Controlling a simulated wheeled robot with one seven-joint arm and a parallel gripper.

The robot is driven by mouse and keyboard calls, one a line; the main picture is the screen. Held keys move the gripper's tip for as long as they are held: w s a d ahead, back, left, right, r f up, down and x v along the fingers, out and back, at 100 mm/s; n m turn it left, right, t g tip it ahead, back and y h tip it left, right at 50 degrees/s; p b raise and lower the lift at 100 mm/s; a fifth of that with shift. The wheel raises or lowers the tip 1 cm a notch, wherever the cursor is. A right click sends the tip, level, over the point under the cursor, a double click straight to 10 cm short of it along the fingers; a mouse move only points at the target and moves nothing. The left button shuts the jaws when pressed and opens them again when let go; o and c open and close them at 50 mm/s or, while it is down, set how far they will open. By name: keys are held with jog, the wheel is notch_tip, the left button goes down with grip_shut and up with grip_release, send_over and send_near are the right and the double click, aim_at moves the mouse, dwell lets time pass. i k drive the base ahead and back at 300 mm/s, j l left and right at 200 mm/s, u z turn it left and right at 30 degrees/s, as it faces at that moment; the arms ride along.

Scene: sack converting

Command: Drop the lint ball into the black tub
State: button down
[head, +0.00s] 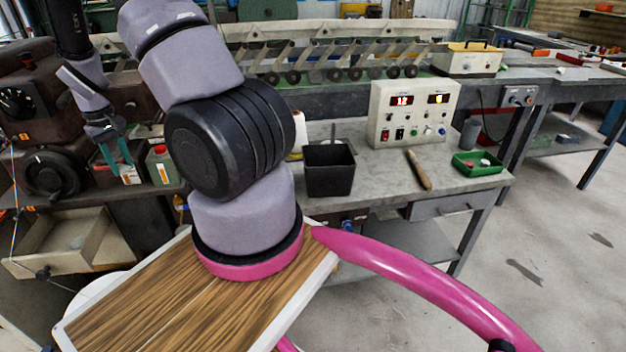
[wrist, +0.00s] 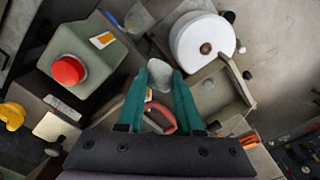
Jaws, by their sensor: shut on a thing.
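The lint ball (wrist: 159,73) is a pale grey lump between the teal fingertips of my gripper (wrist: 161,78) in the wrist view. My gripper is shut on it. In the head view my gripper (head: 116,163) points down at the left, over the machine shelf, and I cannot make out the lint ball there. The black tub (head: 330,178) is a square, open-topped container on the grey bench, right of my arm and well apart from my gripper. The tub is not seen in the wrist view.
A green can with a red cap (wrist: 70,70) and a white spool (wrist: 203,42) are close to my gripper. A control box (head: 412,112), a wooden-handled tool (head: 418,170) and a green tray (head: 478,170) are right of the tub. An open drawer (head: 75,243) juts out below.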

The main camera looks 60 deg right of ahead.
aim_at(338, 192)
jog(key=k+j+z, duration=0.1)
jog(key=z, duration=1)
jog(key=i+j+z, duration=0.1)
jog(key=z, duration=0.8)
